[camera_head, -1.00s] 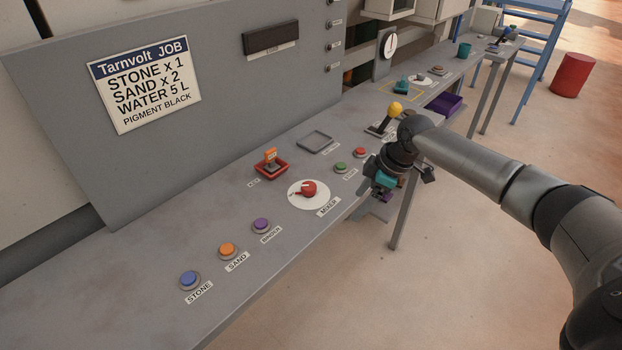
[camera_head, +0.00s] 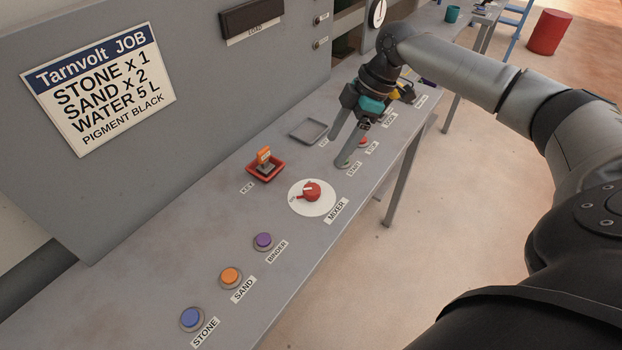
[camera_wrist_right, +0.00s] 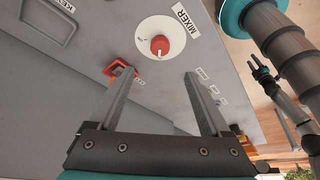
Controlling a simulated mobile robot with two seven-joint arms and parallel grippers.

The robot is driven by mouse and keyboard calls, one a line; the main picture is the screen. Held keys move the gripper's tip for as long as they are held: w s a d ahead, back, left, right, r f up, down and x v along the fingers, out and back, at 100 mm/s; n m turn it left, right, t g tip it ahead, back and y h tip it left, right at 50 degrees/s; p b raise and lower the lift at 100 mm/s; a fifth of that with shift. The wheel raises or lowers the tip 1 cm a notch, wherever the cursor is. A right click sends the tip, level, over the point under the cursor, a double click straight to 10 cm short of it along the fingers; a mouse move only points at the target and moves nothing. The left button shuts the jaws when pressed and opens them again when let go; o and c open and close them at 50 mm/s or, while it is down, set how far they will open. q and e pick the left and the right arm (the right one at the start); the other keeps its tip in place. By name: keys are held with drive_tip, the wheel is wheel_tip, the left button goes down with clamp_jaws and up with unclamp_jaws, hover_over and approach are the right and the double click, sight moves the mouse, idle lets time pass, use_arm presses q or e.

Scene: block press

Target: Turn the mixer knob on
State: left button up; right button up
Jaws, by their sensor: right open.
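The mixer knob (camera_head: 311,192) is red and sits on a round white dial (camera_head: 326,206) on the grey console, with a MIXER label (camera_head: 336,210) beside it. Its pointer faces the left side of the dial. My right gripper (camera_head: 342,150) is open and empty, above the console behind the knob, near the start and stop buttons. In the right wrist view the knob (camera_wrist_right: 160,45) lies beyond the two spread fingers (camera_wrist_right: 158,78), apart from them.
An orange key (camera_head: 264,156) stands in a red tray (camera_head: 266,174) left of the knob. Binder (camera_head: 263,241), sand (camera_head: 230,277) and stone (camera_head: 192,318) buttons line the near console. A grey tray (camera_head: 309,131) lies behind. A job sign (camera_head: 100,85) hangs on the panel.

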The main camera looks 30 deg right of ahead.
sight(312, 188)
drive_tip(key=b+x, duration=0.1)
drive_tip(key=x, duration=1.1)
drive_tip(key=shift+w+a+f, duration=0.1)
drive_tip(key=shift+a+f, duration=0.1)
drive_tip(key=shift+f, duration=0.4)
use_arm(q)
drive_tip(key=shift+f, duration=0.8)
drive_tip(key=shift+s, duration=0.2)
use_arm(e)
drive_tip(key=shift+c, duration=0.2)
drive_tip(key=c, duration=0.3)
clamp_jaws()
use_arm(q)
drive_tip(key=shift+s, duration=0.15)
drive_tip(key=shift+r, duration=0.1)
